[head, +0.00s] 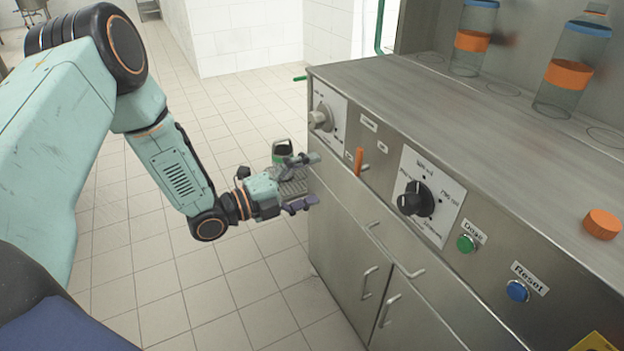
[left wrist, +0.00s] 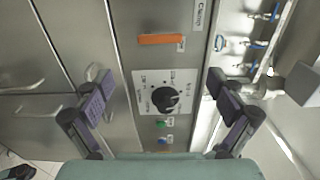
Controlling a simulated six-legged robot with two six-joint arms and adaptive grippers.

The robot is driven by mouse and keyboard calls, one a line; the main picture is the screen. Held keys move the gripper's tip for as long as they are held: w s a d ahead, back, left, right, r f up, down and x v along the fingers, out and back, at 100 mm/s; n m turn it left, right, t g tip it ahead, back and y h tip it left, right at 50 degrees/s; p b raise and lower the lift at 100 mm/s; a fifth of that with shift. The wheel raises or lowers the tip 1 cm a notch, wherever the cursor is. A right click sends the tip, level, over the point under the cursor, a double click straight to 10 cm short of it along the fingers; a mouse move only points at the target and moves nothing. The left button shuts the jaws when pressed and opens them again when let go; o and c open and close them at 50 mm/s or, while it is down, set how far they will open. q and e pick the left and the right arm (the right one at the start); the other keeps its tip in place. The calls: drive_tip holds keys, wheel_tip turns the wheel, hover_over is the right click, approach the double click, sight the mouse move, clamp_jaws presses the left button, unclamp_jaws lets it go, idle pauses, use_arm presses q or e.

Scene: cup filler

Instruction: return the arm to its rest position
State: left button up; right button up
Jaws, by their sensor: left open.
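My left arm reaches in from the left in the head view. Its gripper (head: 300,182) is open and empty, in front of the left end of the steel cabinet (head: 440,100). In the left wrist view the two fingers of the gripper (left wrist: 160,108) stand wide apart with nothing between them. Beyond them are the black dial (left wrist: 165,99), an orange lever (left wrist: 161,39), a green button and a blue button. My right gripper is in neither view.
The panel carries a grey knob (head: 320,118), the black dial (head: 416,199), a green button (head: 466,243) and a blue button (head: 517,291). Orange-banded clear cylinders (head: 472,38) and an orange lid (head: 601,224) stand on top. Tiled floor (head: 200,290) lies open below the arm.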

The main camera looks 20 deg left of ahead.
sight(356, 163)
use_arm(q)
drive_tip(key=shift+w, duration=0.1)
idle(0.4)
drive_tip(key=x, duration=1.2)
drive_tip(key=shift+d, duration=0.15)
drive_tip(key=n, duration=0.3)
drive_tip(key=shift+w+a, duration=0.1)
drive_tip(key=shift+a, duration=0.3)
drive_tip(key=shift+w+a+n, duration=0.1)
drive_tip(key=shift+w+n, duration=0.1)
drive_tip(key=shift+n, duration=1)
drive_tip(key=n, duration=0.1)
drive_tip(key=n+b, duration=0.1)
drive_tip(key=n, duration=0.1)
drive_tip(key=shift+w+a, duration=0.1)
drive_tip(key=shift+a, duration=0.15)
drive_tip(key=n, duration=0.3)
drive_tip(key=n+b, duration=0.1)
drive_tip(key=shift+w+a+f, duration=0.25)
drive_tip(key=shift+a+f, duration=0.05)
drive_tip(key=shift+w+a+f+n+b, duration=0.1)
drive_tip(key=shift+f+n+b, duration=0.1)
drive_tip(key=shift+n, duration=0.7)
drive_tip(key=shift+a+f+n+b, duration=0.1)
drive_tip(key=shift+n+b, duration=0.05)
drive_tip(key=shift+n, duration=0.75)
drive_tip(key=shift+w+f+n+b, duration=0.1)
drive_tip(key=shift+f+n+b, duration=0.1)
drive_tip(key=shift+n, duration=0.7)
